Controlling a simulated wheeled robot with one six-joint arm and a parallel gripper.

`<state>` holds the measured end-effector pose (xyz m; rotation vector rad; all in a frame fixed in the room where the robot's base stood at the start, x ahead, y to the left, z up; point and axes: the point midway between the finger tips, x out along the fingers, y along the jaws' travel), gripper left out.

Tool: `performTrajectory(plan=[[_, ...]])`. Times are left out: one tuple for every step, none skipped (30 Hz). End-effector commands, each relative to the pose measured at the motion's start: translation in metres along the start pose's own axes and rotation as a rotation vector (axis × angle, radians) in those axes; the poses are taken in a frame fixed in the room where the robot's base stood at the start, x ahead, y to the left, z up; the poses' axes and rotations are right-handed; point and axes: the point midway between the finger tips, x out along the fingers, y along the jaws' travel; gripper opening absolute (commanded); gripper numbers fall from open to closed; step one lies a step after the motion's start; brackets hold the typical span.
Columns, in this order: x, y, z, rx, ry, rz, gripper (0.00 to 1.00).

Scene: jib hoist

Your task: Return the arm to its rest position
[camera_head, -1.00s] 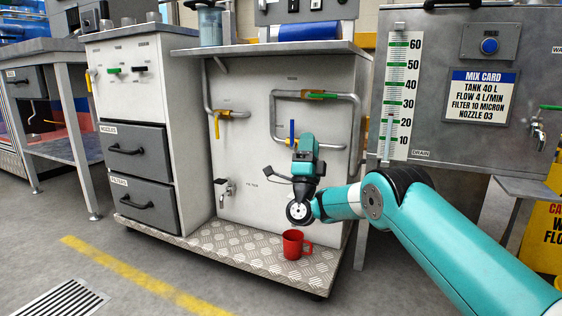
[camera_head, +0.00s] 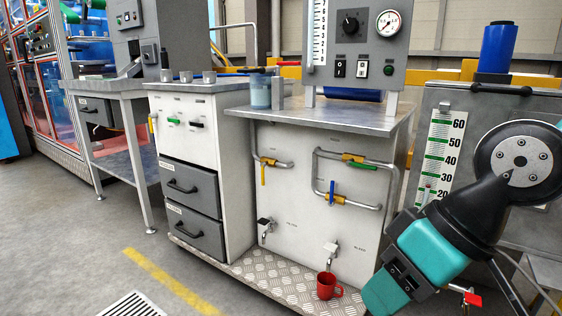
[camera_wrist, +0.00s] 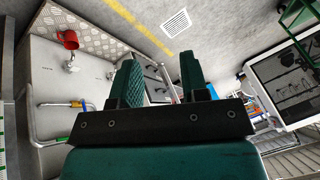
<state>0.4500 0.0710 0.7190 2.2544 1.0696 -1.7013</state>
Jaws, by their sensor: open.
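My arm is folded close at the right of the head view, with a teal section (camera_head: 430,258) hanging down beside the bench. My gripper (camera_wrist: 160,82) shows in the wrist view with its two dark green fingers apart and nothing between them. In the head view I cannot make out its fingertips. A red mug (camera_head: 329,286) stands upright on the checker-plate ledge (camera_head: 270,275), under a small tap (camera_head: 331,250). The mug also shows at the upper left of the wrist view (camera_wrist: 68,39), well apart from my fingers.
The grey tank (camera_head: 425,112) with its level scale stands behind my arm. A pipe bench (camera_head: 290,215) with coloured valve handles and a drawer cabinet (camera_head: 192,207) stand left of it. Open floor with a yellow line (camera_head: 170,281) and a drain grate lies at the front left.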

Motion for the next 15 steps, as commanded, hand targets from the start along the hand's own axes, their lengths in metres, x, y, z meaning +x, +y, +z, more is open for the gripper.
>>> performTrajectory(plan=[[-0.016, -0.008, 0.023, 0.006, -0.070, 0.012, 0.41], [-0.021, -0.011, 0.038, 0.011, -0.117, 0.019, 0.41], [-0.027, -0.016, 0.058, 0.019, -0.178, 0.029, 0.41], [-0.039, -0.019, 0.048, 0.019, -0.170, 0.027, 0.41], [-0.047, -0.022, 0.042, 0.019, -0.168, 0.026, 0.41], [-0.057, -0.025, 0.038, 0.019, -0.168, 0.025, 0.41], [-0.064, -0.028, 0.035, 0.019, -0.167, 0.025, 0.41], [-0.072, -0.030, 0.031, 0.019, -0.167, 0.025, 0.41], [-0.083, -0.034, 0.027, 0.019, -0.166, 0.025, 0.41], [-0.091, -0.037, 0.023, 0.019, -0.166, 0.025, 0.41], [-0.100, -0.040, 0.019, 0.019, -0.166, 0.025, 0.41], [-0.113, -0.045, 0.014, 0.019, -0.165, 0.024, 0.41], [-0.123, -0.048, 0.010, 0.018, -0.165, 0.024, 0.41], [-0.133, -0.052, 0.005, 0.018, -0.165, 0.024, 0.41], [-0.147, -0.057, 0.000, 0.018, -0.165, 0.024, 0.41]])
